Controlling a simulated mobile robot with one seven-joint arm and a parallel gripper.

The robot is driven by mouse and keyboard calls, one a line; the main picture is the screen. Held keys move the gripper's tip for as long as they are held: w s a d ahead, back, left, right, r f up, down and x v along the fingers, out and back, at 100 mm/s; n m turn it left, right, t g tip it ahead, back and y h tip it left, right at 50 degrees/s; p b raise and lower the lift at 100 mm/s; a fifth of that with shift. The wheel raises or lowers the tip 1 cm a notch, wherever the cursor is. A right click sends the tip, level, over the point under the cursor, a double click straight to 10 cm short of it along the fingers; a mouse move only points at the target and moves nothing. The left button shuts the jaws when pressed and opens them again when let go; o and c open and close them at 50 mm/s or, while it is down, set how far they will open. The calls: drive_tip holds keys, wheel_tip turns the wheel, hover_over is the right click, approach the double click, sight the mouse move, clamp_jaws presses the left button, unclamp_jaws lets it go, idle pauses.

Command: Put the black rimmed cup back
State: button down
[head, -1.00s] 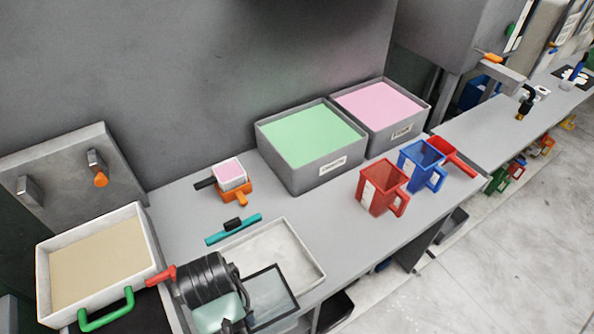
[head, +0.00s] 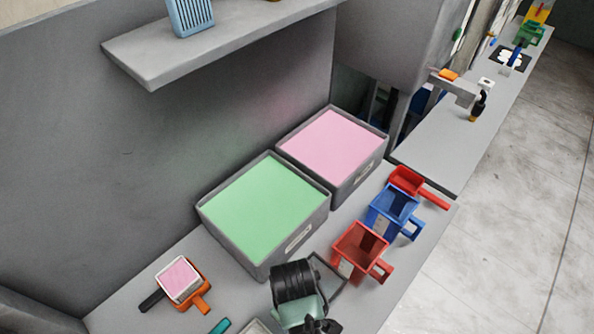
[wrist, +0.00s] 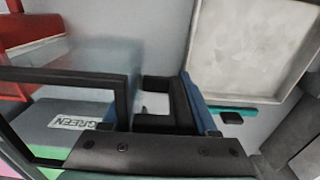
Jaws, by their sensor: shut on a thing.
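The black rimmed cup (wrist: 62,80) has clear walls and a black handle (wrist: 165,122). In the wrist view it fills the left side. My gripper (wrist: 170,105) is shut on it at the handle. In the head view the cup (head: 330,272) shows only partly, behind my dark wrist, above the worktop in front of the green foam bin. Its inside and base are not clear to see.
A green foam bin (head: 308,240) and a pink foam bin (head: 372,165) stand against the wall. Red (head: 360,247), blue (head: 394,203) and small red (head: 406,180) cups line the front edge. An orange holder (head: 200,298) sits left. A shelf (head: 225,38) overhangs the worktop.

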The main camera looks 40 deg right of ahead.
wheel_tip(320, 180, down, 8)
drive_tip(key=shift+a+f, duration=0.1)
drive_tip(key=shift+f, duration=0.1)
drive_tip(key=shift+f, duration=0.1)
idle(0.3)
drive_tip(key=shift+f, duration=0.1)
drive_tip(key=shift+c, duration=2.2)
unclamp_jaws()
wheel_tip(320, 180, up, 12)
drive_tip(key=shift+r, duration=0.25)
